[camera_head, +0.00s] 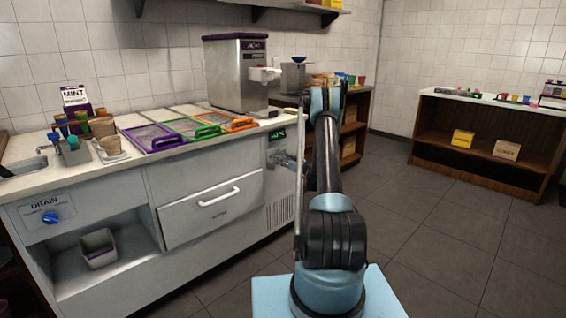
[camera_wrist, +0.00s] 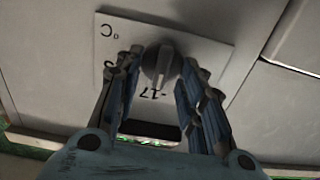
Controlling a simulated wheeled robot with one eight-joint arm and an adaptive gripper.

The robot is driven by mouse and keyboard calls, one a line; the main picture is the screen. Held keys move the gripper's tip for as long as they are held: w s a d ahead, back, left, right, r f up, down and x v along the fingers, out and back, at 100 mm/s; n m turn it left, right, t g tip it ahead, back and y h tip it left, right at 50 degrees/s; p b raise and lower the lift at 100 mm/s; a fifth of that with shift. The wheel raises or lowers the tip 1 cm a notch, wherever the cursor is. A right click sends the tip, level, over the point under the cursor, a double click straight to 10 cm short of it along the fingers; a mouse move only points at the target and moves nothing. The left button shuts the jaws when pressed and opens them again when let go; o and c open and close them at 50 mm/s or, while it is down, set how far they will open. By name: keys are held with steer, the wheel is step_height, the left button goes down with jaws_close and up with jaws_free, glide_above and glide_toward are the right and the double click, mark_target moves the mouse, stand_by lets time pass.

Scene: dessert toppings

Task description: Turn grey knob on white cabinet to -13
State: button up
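In the wrist view the grey knob (camera_wrist: 161,63) sits on a pale plate (camera_wrist: 215,52) on the white cabinet. A "°C" mark and a "-17" mark show upside down on the plate; another mark is partly hidden. My gripper (camera_wrist: 163,66) has its fingers apart, one on each side of the knob, very close to its rim. I cannot tell whether they touch it. In the head view the white cabinet (camera_head: 280,205) has a small green-lit display (camera_head: 277,135) near its top; my arm stands in front, and the knob cannot be made out.
The counter to the left carries a dispensing machine (camera_head: 237,75) and several coloured-rim lids (camera_head: 152,137). A drawer (camera_head: 213,208) and a blue drain knob (camera_head: 50,217) are on its front. The floor (camera_head: 430,230) to the right is clear up to a brown shelf unit (camera_head: 484,145).

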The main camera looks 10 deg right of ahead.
steer(key=shift+c, duration=0.5)
steer(key=m, duration=0.8)
steer(key=d+m, duration=0.1)
steer(key=m, duration=0.3)
steer(key=shift+w+f, duration=0.25)
steer(key=shift+w, duration=0.1)
steer(key=shift+d, duration=0.1)
steer(key=o, duration=1)
steer(key=shift+f, duration=0.1)
steer(key=shift+c, duration=0.2)
steer(key=shift+s, duration=0.1)
steer(key=v, duration=1.1)
steer(key=shift+s+d, duration=0.25)
